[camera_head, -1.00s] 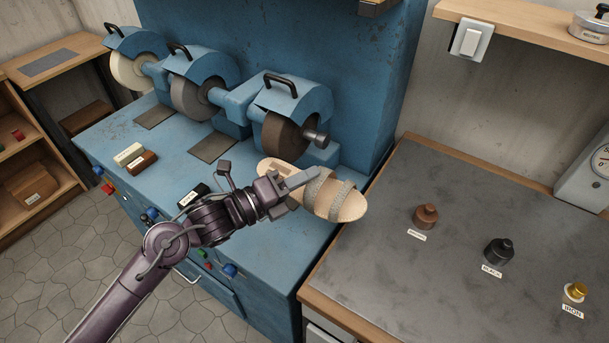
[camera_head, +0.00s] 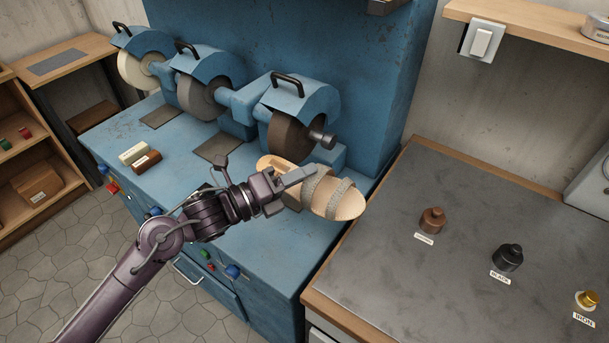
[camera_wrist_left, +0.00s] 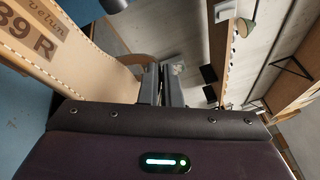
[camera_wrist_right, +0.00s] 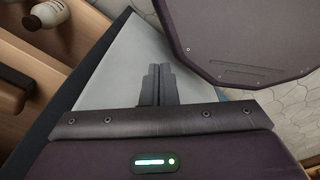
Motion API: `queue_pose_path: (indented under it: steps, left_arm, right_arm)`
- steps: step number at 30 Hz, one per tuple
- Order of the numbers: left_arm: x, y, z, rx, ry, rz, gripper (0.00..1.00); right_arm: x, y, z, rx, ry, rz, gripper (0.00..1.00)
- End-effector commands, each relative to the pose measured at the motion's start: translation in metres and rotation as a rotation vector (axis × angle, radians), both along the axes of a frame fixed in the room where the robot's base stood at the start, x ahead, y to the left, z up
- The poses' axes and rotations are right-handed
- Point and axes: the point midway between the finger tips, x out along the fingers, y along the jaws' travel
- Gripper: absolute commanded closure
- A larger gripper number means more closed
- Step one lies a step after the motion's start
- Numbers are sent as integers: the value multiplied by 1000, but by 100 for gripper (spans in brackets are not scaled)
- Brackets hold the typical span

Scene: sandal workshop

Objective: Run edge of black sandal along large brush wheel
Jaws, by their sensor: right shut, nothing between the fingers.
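The sandal (camera_head: 345,206) is beige with grey woven straps, not black. It also shows close up in the left wrist view (camera_wrist_left: 75,62), with "39 R" printed on its inside. My left gripper (camera_head: 305,174) is shut on the sandal's edge and holds it in front of the dark brown wheel (camera_head: 291,137), the rightmost of three hooded wheels on the blue machine. Whether the sandal touches that wheel cannot be told. My right gripper (camera_wrist_right: 157,84) is shut and empty, and shows only in the right wrist view.
A grey wheel (camera_head: 197,97) and a pale wheel (camera_head: 137,71) stand farther left. A cream bar (camera_head: 133,153) and a brown bar (camera_head: 146,160) lie on the machine's top.

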Motion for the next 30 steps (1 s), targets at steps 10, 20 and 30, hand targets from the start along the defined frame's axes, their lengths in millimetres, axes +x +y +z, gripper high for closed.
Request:
queue_pose_path:
  steps: [10,20,30]
  left_arm:
    - [2,2,3,-2,-8,3,100]
    - [6,10,2,5,-19,4,100]
    - [8,16,3,10,-24,4,100]
  right_arm:
    - [0,2,-1,2,-1,-1,100]
    - [0,2,-6,2,-1,-1,100]
    - [0,2,-9,2,-1,0,100]
